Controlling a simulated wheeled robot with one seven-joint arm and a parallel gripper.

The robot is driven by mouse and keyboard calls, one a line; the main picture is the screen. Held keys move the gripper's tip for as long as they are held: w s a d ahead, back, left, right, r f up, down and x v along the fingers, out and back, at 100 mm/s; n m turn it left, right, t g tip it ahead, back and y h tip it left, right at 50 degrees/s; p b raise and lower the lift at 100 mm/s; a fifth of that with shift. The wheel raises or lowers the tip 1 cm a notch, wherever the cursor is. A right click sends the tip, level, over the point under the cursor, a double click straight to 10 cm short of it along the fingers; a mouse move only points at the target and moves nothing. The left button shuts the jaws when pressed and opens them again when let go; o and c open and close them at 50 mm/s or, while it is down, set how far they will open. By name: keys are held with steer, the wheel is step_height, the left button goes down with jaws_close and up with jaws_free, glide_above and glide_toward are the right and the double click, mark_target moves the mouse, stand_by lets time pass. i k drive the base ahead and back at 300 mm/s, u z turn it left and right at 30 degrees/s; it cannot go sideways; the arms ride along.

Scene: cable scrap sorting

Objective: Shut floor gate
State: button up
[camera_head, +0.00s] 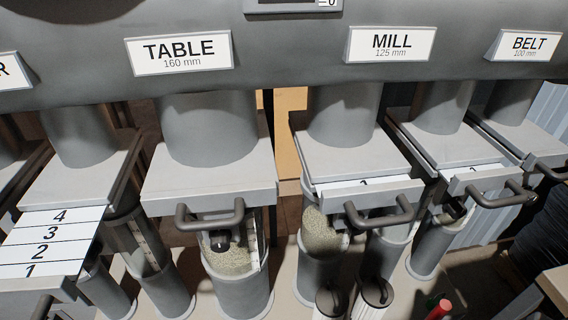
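A sign cut off by the left edge ends in "R" (12,73); I cannot read the rest. The pipe (78,135) nearest to it has a slide gate (48,245) drawn far out toward me. The gate's white plate shows the marks 4, 3, 2 and 1, with 1 nearest me. Its dark handle (42,308) is partly cut off at the bottom left. My gripper does not show in this view.
To the right, the TABLE gate handle (210,216) sits close to its housing. The MILL gate (345,187) and the gate under BELT (470,179) show slivers of white plate. Open tubes, two holding granules (232,262), stand below.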

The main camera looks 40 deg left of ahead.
mark_target(44, 257)
steer(key=u, duration=4.15)
steer(key=i, duration=0.25)
steer(key=z, duration=0.1)
